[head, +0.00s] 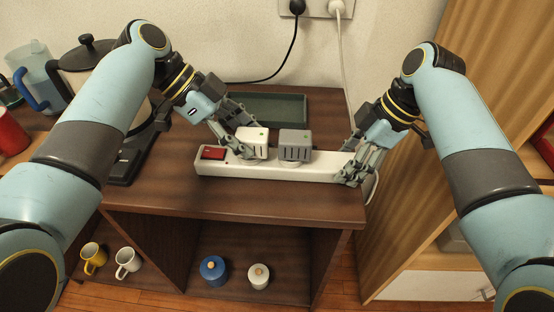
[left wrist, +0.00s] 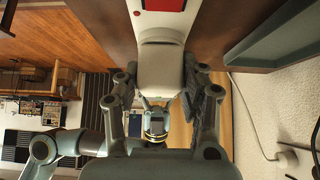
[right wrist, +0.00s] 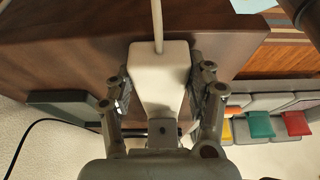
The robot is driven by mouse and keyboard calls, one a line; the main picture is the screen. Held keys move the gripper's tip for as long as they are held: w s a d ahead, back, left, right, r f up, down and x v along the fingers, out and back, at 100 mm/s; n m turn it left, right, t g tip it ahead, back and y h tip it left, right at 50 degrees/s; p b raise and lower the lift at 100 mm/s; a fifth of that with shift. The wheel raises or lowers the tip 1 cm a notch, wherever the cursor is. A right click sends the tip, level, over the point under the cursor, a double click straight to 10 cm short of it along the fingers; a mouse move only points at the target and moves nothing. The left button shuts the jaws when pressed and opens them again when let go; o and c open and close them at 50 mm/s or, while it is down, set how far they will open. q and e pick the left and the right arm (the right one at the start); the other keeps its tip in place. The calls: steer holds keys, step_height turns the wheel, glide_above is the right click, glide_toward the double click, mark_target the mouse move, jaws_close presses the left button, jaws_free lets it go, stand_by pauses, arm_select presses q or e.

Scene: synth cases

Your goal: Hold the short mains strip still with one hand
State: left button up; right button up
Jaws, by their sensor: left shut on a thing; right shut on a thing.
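The white mains strip (head: 320,173) lies on the brown cabinet top, with a red switch (head: 213,152) at its left end. A white adapter (head: 252,136) and a grey adapter (head: 295,143) are on it side by side. My left gripper (head: 243,148) is shut on the white adapter, which shows between its fingers in the left wrist view (left wrist: 160,68). My right gripper (head: 352,170) is shut on the strip's right end; the right wrist view shows that end (right wrist: 160,72) between the fingers, with a white cable (right wrist: 157,25) leaving it.
A dark green tray (head: 268,108) lies behind the strip. A wall socket (head: 318,8) holds a black and a white plug. A kettle-like vessel (head: 88,60) and blue-handled jug (head: 38,75) stand left. Mugs (head: 128,262) and jars (head: 213,270) are below. A wooden cupboard is at right.

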arm_select(q)
steer(key=shift+r, duration=1.9)
arm_select(e)
steer(key=shift+s, duration=0.1)
arm_select(q)
steer(key=shift+w, duration=0.15)
steer(key=w+a+r+m+t+y, duration=0.1)
steer(key=w+a+m+t, duration=0.15)
steer(key=w+m, duration=0.5)
steer(key=w+a+m+t+y, duration=0.1)
steer(key=w+a+m+t, duration=0.3)
steer(key=w, duration=0.6)
steer(key=shift+m+g, duration=0.25)
steer(key=shift+g, duration=0.2)
steer(key=shift+s+d+f, duration=0.1)
steer(key=shift+d+f, duration=0.2)
steer(key=shift+f, duration=0.65)
steer(key=shift+d+f, duration=0.25)
steer(key=shift+f, duration=0.75)
steer(key=shift+s+d+f, duration=0.1)
steer(key=shift+d+f, duration=0.2)
steer(key=shift+f, duration=0.65)
